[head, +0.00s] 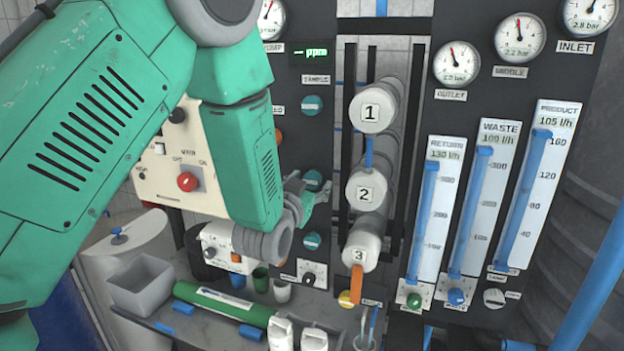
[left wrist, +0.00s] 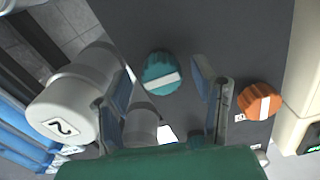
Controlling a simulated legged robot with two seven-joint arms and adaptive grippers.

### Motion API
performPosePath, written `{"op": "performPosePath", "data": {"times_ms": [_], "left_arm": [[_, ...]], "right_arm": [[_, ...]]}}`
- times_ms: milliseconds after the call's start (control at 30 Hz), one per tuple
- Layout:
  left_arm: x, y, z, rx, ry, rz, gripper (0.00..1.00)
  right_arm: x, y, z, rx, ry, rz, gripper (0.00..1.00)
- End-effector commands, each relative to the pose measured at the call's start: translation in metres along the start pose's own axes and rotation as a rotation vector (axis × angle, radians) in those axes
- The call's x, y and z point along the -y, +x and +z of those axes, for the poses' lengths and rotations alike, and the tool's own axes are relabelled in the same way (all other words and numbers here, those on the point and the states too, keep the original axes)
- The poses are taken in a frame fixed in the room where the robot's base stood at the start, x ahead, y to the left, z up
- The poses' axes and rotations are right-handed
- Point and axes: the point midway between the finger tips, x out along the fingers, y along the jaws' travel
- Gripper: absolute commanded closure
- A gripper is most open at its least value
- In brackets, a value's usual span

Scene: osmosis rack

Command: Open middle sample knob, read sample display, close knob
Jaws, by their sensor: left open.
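The middle sample knob (head: 314,180) is teal with a white bar, in a column of three teal knobs on the dark panel. The upper knob (head: 313,105) and lower knob (head: 312,241) show above and below it. My left gripper (head: 318,190) is open in front of the middle knob. In the left wrist view a teal knob (left wrist: 162,72) appears between the spread fingers (left wrist: 163,88); whether they touch it I cannot tell. The sample display (head: 314,52) glows green with a dash and "ppm". My right gripper is not in view.
White numbered cylinders (head: 365,190) stand just right of the knobs; cylinder 2 (left wrist: 65,115) is close beside a finger in the wrist view. An orange knob (left wrist: 260,101) is on the other side. A red button box (head: 187,182) and a shelf with cups lie near my arm.

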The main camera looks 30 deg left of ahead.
Motion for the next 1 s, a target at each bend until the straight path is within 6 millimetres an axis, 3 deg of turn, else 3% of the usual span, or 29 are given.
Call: {"op": "performPosePath", "data": {"times_ms": [400,533,567,1000], "left_arm": [[0.0006,0.0094,0.0009,0.001,0.000,-0.001,0.47],[0.0006,0.0093,0.0008,0.000,-0.001,-0.001,0.93],[0.0006,0.0092,0.0007,0.000,-0.001,-0.001,0.97],[0.0006,0.0090,0.0012,-0.001,-0.076,-0.002,0.96]], "right_arm": [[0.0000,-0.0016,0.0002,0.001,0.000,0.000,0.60],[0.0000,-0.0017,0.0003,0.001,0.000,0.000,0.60],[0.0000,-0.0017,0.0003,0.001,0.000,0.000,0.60],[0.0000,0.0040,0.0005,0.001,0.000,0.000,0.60]]}}
